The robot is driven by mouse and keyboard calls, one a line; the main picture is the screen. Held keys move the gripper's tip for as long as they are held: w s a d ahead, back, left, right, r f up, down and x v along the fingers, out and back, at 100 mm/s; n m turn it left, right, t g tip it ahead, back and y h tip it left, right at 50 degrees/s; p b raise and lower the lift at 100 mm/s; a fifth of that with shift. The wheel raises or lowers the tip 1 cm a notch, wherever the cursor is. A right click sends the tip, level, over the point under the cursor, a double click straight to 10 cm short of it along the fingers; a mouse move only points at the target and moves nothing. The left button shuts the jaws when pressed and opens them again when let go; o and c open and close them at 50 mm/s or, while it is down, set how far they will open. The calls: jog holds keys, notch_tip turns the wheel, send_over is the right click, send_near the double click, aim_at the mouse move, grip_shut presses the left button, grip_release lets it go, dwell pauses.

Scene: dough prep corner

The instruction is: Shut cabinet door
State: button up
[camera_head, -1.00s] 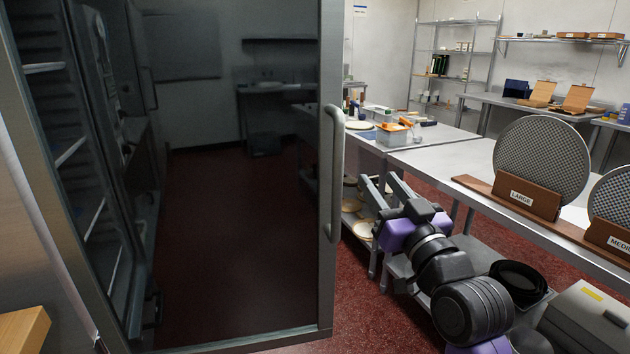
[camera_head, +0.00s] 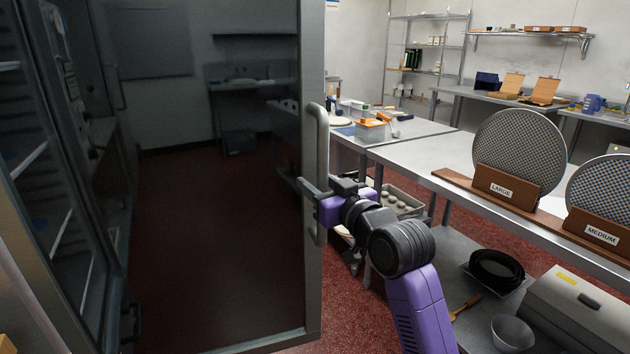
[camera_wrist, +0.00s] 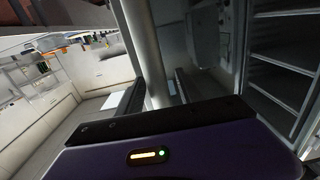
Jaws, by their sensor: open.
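The cabinet door (camera_head: 215,200) is a large dark glass panel in a grey metal frame, and it stands open. Its vertical bar handle (camera_head: 317,150) is on the right edge of the frame. My gripper (camera_head: 310,188) is at the lower half of the handle, with its fingers open. In the wrist view the handle (camera_wrist: 146,50) runs down between the two dark fingers (camera_wrist: 155,92), one on each side. I cannot tell whether either finger touches it. The cabinet interior (camera_head: 35,150) with its wire shelves shows at the left.
A steel table (camera_head: 425,155) with round screens in wooden stands (camera_head: 505,190) is at the right. Its lower shelf holds a black pan (camera_head: 495,270), a bowl (camera_head: 512,333) and a grey box (camera_head: 580,310). Red floor (camera_head: 345,325) shows beside the door.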

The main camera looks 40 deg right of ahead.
jog(key=shift+w+d, duration=0.1)
jog(key=shift+w, duration=0.4)
jog(key=shift+c, duration=0.2)
grip_shut()
dwell(1.0)
